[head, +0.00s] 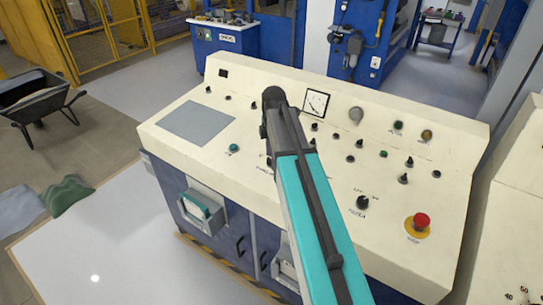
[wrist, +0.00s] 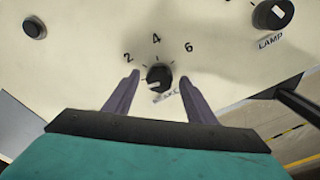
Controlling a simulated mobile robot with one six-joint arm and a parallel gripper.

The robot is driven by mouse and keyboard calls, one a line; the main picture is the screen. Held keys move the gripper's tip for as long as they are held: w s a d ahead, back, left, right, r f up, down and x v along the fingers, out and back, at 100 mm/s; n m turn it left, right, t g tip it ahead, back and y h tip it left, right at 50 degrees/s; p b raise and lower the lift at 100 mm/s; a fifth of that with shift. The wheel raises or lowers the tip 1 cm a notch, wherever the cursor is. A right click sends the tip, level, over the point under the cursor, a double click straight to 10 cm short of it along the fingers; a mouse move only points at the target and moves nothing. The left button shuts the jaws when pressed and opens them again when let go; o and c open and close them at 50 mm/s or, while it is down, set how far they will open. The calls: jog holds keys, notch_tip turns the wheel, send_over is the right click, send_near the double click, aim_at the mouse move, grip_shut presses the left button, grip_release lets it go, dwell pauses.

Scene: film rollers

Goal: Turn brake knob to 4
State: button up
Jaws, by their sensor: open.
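The brake knob (wrist: 160,80) is a small black round knob on the cream panel, in the middle of the wrist view. The numbers 2, 4 and 6 (wrist: 157,39) arc above it, with a partly covered label below. A pale mark shows on the knob's lower left, away from the 4. My gripper (wrist: 158,75) is open, with one dark finger on each side of the knob. A small gap seems to show on both sides; I cannot tell whether either finger touches. In the head view, my arm hides the gripper, and the brake knob cannot be made out.
A LAMP knob (wrist: 273,14) lies at the wrist view's upper right. In the head view, the sloped console (head: 270,215) carries a red stop button (head: 421,221), a dial gauge (head: 316,104) and several small knobs. A wheelbarrow (head: 38,98) stands far left.

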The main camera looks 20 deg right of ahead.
jog(key=shift+c, duration=0.5)
jog(key=c, duration=0.9)
jog(key=shift+c, duration=0.2)
jog(key=shift+m, duration=0.3)
jog(key=m, duration=0.4)
jog(key=shift+s, duration=0.1)
jog(key=m, duration=0.5)
jog(key=shift+a+t, duration=0.1)
jog(key=shift+t, duration=0.2)
jog(key=m, duration=0.5)
jog(key=shift+m+h, duration=0.3)
jog(key=shift+h, duration=0.1)
jog(key=m, duration=0.4)
jog(key=shift+f+m, duration=0.1)
jog(key=shift+m, duration=0.2)
